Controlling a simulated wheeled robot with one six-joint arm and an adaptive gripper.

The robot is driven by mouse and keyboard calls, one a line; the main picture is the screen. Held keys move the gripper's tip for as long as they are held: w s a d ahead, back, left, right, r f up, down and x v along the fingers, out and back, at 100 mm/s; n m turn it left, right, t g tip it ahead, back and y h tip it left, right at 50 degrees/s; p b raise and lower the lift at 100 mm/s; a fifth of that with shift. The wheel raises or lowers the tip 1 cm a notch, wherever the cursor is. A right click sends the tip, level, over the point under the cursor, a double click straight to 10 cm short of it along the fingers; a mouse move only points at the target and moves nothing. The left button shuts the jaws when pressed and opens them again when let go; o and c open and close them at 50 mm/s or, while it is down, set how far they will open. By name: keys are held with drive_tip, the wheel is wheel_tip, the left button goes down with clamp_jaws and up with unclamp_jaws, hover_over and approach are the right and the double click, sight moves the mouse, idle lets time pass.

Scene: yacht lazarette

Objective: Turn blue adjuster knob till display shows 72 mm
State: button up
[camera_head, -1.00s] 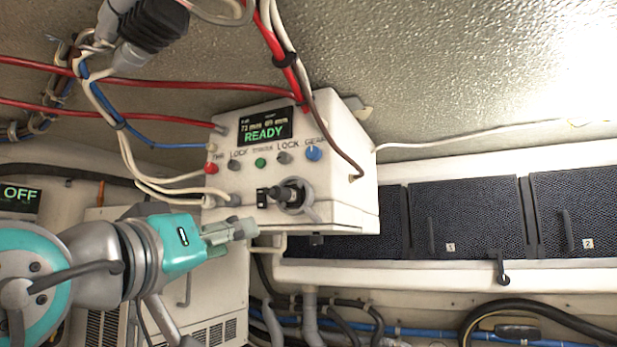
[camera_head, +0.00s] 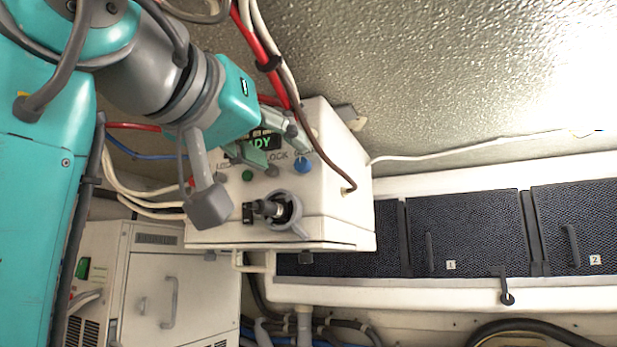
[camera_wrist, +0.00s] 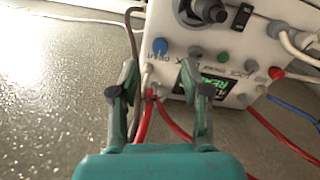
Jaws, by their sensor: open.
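The blue adjuster knob (camera_head: 302,165) is on the front of a white control box (camera_head: 335,215), right of the label LOCK. It also shows in the wrist view (camera_wrist: 160,46), upside down, ahead of my fingers. The display (camera_head: 264,141) is mostly hidden behind my gripper; only the end of green READY shows and its small numbers cannot be read. The display also shows inverted in the wrist view (camera_wrist: 218,82). My gripper (camera_head: 281,150) is open and empty in front of the box's upper part, beside the knob and not around it.
Red cables (camera_wrist: 147,120) and a brown cable (camera_head: 325,150) run close to my fingers and the knob. A large black knob (camera_head: 275,209) sticks out below. A green button (camera_head: 248,175) is left of the blue knob. Dark locker doors (camera_head: 463,232) are to the right.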

sight(300, 164)
drive_tip(key=shift+x, duration=2.95)
clamp_jaws()
